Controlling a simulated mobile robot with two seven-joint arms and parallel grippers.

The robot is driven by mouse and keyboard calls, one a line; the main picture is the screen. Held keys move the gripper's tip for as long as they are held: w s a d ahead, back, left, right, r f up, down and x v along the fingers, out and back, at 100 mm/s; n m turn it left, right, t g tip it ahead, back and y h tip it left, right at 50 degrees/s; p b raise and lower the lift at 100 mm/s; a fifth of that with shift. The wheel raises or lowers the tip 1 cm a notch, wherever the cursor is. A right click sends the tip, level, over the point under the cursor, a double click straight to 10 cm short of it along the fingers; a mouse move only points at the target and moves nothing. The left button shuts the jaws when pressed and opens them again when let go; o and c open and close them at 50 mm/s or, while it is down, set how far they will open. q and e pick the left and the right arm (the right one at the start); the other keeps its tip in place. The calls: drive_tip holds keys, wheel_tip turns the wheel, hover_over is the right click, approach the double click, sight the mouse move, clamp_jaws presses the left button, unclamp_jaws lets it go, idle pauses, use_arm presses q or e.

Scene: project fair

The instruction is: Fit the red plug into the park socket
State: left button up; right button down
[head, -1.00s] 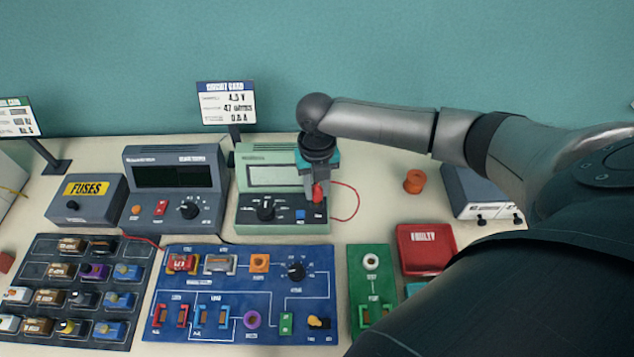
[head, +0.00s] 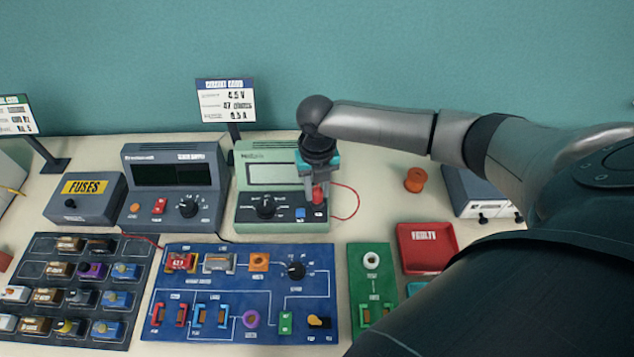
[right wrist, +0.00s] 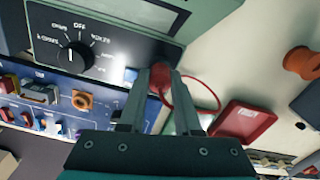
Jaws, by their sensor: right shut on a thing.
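My right gripper (head: 318,194) is shut on the red plug (head: 319,192), over the lower right corner of the green meter (head: 252,221). In the right wrist view, the red plug (right wrist: 160,79) shows between the fingertips, with its red lead (right wrist: 205,101) looping to the right. The plug's lower end is close to the meter's dark front panel, by a blue button (head: 300,213). The park socket cannot be made out, and the fingers hide part of the panel. I cannot tell whether the plug touches or enters a socket. My left gripper is out of view.
A dark power supply (head: 170,216) stands left of the meter. A blue circuit board (head: 220,330) and a green board (head: 371,280) lie in front. A red tray (head: 425,266) and an orange spool (head: 414,180) are to the right. Bare table shows right of the meter.

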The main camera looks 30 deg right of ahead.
drive_tip(key=shift+f, duration=0.15)
drive_tip(key=shift+c, duration=0.2)
unclamp_jaws()
idle(0.3)
wheel_tip(320, 180, up, 8)
drive_tip(key=p, duration=0.8)
idle(0.6)
idle(0.6)
